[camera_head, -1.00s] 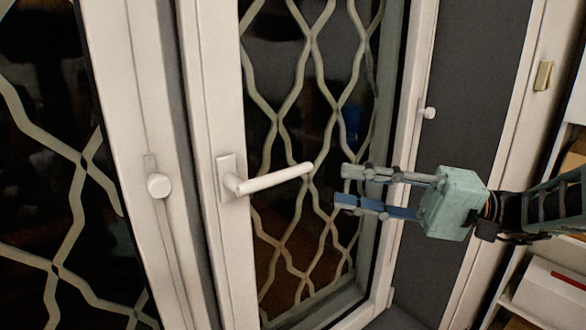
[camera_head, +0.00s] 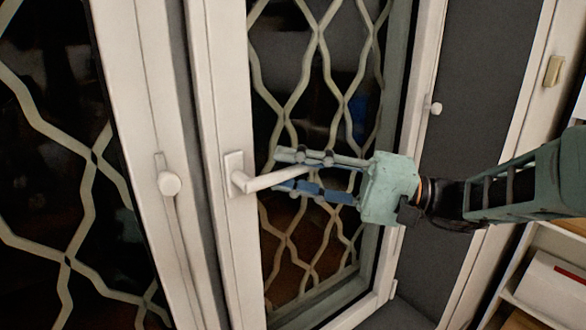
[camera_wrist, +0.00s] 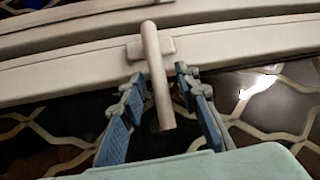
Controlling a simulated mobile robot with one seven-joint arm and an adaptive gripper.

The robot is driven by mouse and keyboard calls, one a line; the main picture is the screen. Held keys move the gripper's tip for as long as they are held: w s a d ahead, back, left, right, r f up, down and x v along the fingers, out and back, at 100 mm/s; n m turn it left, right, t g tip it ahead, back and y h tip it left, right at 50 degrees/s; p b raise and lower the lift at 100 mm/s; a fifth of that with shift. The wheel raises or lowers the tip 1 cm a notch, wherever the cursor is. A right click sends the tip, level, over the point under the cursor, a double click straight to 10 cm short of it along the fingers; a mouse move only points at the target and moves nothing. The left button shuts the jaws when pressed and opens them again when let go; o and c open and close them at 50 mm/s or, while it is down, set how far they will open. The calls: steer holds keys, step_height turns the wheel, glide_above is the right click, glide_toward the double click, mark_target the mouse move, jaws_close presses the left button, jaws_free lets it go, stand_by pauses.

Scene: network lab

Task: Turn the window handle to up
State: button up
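The white window handle (camera_head: 268,180) is on the window frame's left upright in the head view. Its lever points right and slightly up, close to level. My gripper (camera_head: 278,170) is open, with one finger above the lever and one below it. In the wrist view the handle (camera_wrist: 155,75) runs between the two open fingers of my gripper (camera_wrist: 160,90). Dark gaps show on both sides of the lever there, so neither finger appears to touch it.
A metal lattice (camera_head: 318,60) covers the glass behind the handle. A white round knob (camera_head: 169,184) sits on the neighbouring frame to the left. A white box (camera_head: 550,290) stands on a shelf at the lower right.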

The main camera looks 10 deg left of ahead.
steer(key=shift+c, duration=0.6)
jaws_close()
